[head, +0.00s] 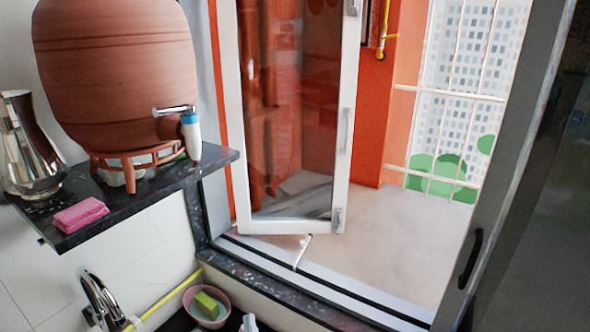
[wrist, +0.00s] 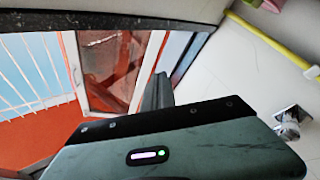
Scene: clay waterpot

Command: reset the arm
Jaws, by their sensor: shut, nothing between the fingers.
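My gripper (wrist: 160,82) shows in the wrist view as dark fingers pressed together beyond my grey-green gripper body. It is shut with nothing between the fingers, and the fingers are seen against the window area. My arm and gripper do not show in the head view. The brown clay waterpot (head: 115,75) stands upright on a clay stand (head: 138,165) on the dark shelf (head: 200,168) at the left of the head view. A metal tap with a blue-and-white piece (head: 191,132) sticks out from the pot's right side.
A steel jug (head: 27,145) and pink sponge (head: 81,214) are on the shelf. Below are a faucet (head: 98,298), yellow hose (head: 165,298) and pink bowl (head: 222,318) holding a yellow-green sponge (head: 206,304). A white-framed window sash (head: 349,120) stands open over the sill.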

